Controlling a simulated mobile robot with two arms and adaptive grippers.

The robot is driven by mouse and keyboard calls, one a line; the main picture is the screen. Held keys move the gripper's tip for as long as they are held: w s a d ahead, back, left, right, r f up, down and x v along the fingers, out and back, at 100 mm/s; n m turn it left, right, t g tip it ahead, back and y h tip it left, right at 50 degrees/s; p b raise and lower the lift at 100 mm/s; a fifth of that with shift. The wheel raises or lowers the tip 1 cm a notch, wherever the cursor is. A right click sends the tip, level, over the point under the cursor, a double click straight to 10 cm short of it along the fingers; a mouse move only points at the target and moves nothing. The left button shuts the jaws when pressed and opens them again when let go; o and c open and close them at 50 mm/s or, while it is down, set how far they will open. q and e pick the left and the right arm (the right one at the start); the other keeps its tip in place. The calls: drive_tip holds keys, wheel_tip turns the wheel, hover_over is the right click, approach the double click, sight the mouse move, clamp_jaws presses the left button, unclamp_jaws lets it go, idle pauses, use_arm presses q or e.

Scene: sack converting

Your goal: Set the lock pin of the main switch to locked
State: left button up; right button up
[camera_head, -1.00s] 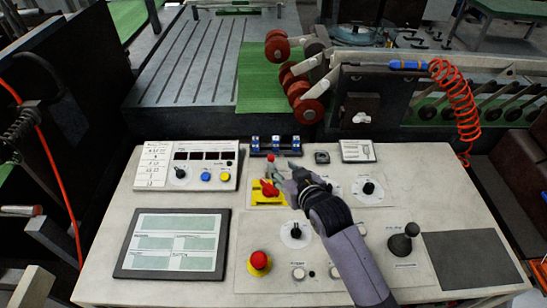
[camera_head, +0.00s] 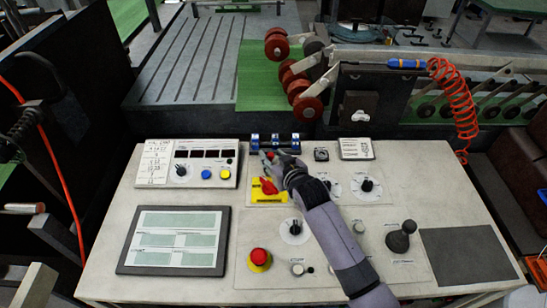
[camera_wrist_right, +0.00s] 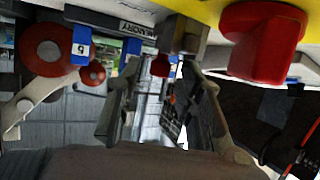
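The main switch is a red rotary knob (camera_head: 268,187) on a yellow plate (camera_head: 262,197) on the console. Its lock pin, with a small red tip (camera_head: 270,155), stands just behind the knob. In the right wrist view the large red knob (camera_wrist_right: 265,42) is at upper right, and the small red tip (camera_wrist_right: 160,66) shows near a grey block. My right gripper (camera_head: 272,160) is at the pin, above the plate. In the wrist view its two fingers (camera_wrist_right: 158,105) are apart, with the red tip beyond the gap; contact cannot be told. My left gripper is not in view.
A row of blue-tagged parts (camera_head: 275,142) stands close behind the pin. Around the switch are a display box (camera_head: 188,163), a dark-framed screen (camera_head: 175,241), a red emergency button (camera_head: 259,259), a black joystick (camera_head: 400,238) and several dials. The grey pad (camera_head: 465,255) is clear.

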clamp_jaws()
idle(0.6)
